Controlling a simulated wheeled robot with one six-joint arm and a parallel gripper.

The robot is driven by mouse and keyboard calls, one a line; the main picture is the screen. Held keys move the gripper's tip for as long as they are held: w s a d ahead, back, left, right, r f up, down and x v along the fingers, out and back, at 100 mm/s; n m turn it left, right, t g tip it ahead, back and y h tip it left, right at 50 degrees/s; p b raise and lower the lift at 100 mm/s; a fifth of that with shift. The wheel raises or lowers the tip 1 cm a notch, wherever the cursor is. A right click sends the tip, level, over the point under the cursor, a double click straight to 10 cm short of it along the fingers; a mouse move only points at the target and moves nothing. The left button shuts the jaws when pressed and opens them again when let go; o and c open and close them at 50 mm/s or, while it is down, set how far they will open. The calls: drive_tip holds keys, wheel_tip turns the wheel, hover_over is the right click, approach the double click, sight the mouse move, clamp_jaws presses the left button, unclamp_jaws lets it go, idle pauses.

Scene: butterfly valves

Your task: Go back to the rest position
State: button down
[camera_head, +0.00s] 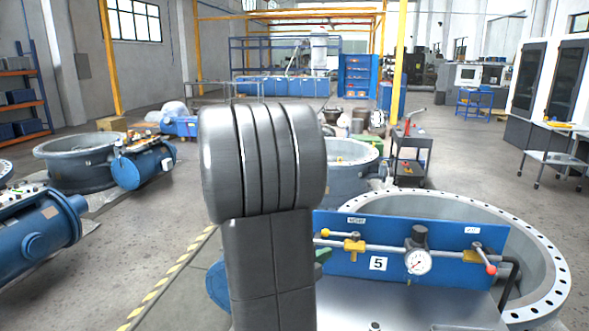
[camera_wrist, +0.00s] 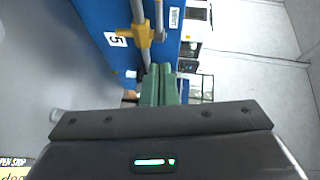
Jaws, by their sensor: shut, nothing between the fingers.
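My gripper (camera_wrist: 160,75) shows in the wrist view as two green fingers pressed together, with nothing between them. In that view the fingertips are close to the lower end of a grey pipe in the picture; I cannot tell whether they touch it. In the head view my arm hides most of the gripper, and a small green part (camera_head: 323,256) shows at its right edge. A blue valve panel (camera_head: 345,258) marked 5 carries a pipe with a yellow valve (camera_head: 354,247), a round gauge (camera_head: 418,262) and a red-tipped lever (camera_head: 490,268) at its right.
A large grey flanged ring (camera_head: 553,277) stands behind the panel. Another ring (camera_head: 350,152) is behind my arm. Blue cylinders (camera_head: 40,240) and a flanged ring (camera_head: 75,147) are at left. A dark cart (camera_head: 412,143) stands beyond. The floor (camera_head: 150,225) at centre left is clear.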

drive_tip(key=shift+s+a+r, duration=0.25)
drive_tip(key=shift+a+r, duration=0.05)
drive_tip(key=shift+a, duration=0.3)
drive_tip(key=shift+s+a+r, duration=0.25)
drive_tip(key=shift+a, duration=0.35)
drive_tip(key=shift+s+a+r, duration=0.25)
drive_tip(key=shift+a+r, duration=0.05)
drive_tip(key=shift+a, duration=0.3)
drive_tip(key=shift+d+n, duration=0.1)
drive_tip(key=shift+n, duration=0.2)
